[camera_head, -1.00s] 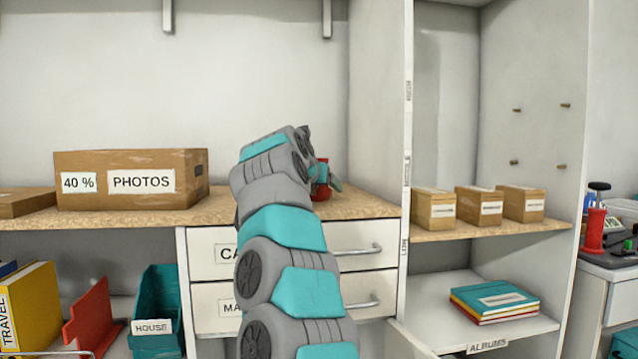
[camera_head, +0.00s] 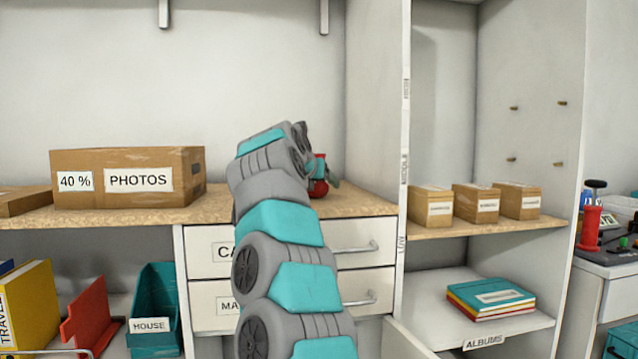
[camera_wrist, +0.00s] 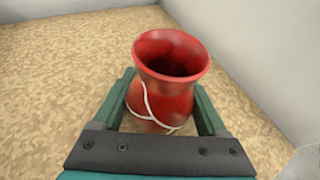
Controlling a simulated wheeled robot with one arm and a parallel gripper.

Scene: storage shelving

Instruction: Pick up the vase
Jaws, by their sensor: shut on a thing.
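The red vase (camera_wrist: 165,80) stands between the two green fingers of my gripper (camera_wrist: 162,105) in the wrist view. Its round open mouth faces up toward the camera, and a thin white line curves over its side. The fingers are shut on the vase body below its rim. In the head view, the vase (camera_head: 319,176) shows as a small red patch at the back of the wooden counter, partly hidden by my gripper (camera_head: 322,172) and arm. I cannot tell whether its base touches the counter.
A PHOTOS box (camera_head: 128,178) sits on the wooden counter (camera_head: 360,203) left of my arm. A white wall panel (camera_head: 375,100) rises close on the right. Small boxes (camera_head: 475,204) stand on the right shelf. In the wrist view, bare counter (camera_wrist: 60,60) surrounds the vase.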

